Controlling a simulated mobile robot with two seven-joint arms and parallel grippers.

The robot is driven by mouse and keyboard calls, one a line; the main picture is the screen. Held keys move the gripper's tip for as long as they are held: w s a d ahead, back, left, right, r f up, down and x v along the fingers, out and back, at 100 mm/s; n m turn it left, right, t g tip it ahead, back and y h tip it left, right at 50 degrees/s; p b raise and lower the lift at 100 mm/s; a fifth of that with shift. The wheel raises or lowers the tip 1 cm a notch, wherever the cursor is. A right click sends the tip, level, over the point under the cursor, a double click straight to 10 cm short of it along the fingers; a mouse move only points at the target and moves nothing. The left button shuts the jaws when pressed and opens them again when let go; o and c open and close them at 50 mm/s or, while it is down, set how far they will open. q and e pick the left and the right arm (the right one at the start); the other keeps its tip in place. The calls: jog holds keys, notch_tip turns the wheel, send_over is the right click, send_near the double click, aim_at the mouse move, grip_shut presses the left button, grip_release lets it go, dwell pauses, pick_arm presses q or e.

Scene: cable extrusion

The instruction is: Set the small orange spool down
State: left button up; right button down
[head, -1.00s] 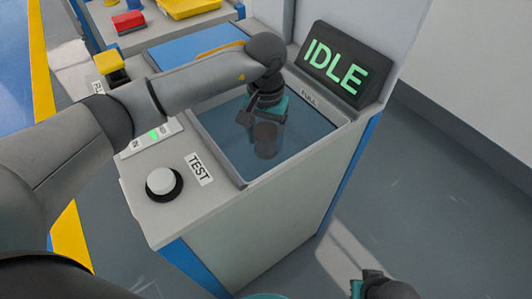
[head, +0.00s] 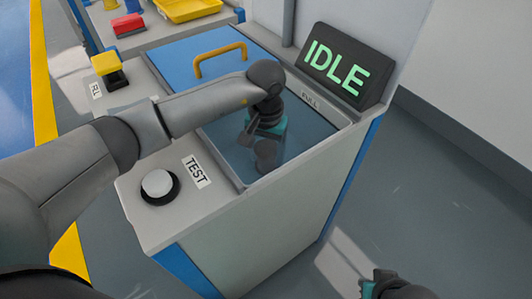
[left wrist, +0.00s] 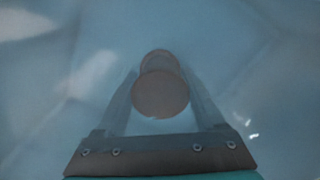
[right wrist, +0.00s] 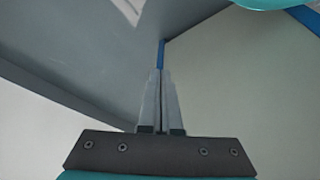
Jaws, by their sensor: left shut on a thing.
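The small orange spool (left wrist: 160,90) looks dull brown through the water in the left wrist view. It sits between the two fingers of my left gripper (left wrist: 160,85), which is shut on it. In the head view my left gripper (head: 266,142) reaches down into the water tank (head: 308,140). The spool there is only a dark shape (head: 267,155) under the gripper. I cannot tell whether it touches the tank floor. My right gripper (right wrist: 160,85) is shut and empty, away from the machine at the lower right of the head view (head: 385,287).
A sign reading IDLE (head: 337,66) stands behind the tank. A blue lid with a yellow handle (head: 215,54) lies behind the arm. Open floor is to the right.

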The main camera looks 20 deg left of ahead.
aim_at(266, 148)
pick_arm(q)
jog(key=o, duration=1.5)
jog(key=shift+c, duration=0.2)
jog(key=shift+r, duration=0.2)
notch_tip(266, 148, up, 11)
jog(key=p, duration=0.4)
jog(key=shift+f, duration=0.1)
jog(key=shift+r+p, duration=0.35)
jog(key=shift+r, duration=0.2)
pick_arm(e)
jog(key=s+f+g, duration=0.1)
jog(key=s+f, duration=0.2)
jog(key=f, duration=0.6)
jog(key=shift+s+d+g, duration=0.25)
jog(key=shift+s+g, duration=0.05)
jog(key=shift+s, duration=0.05)
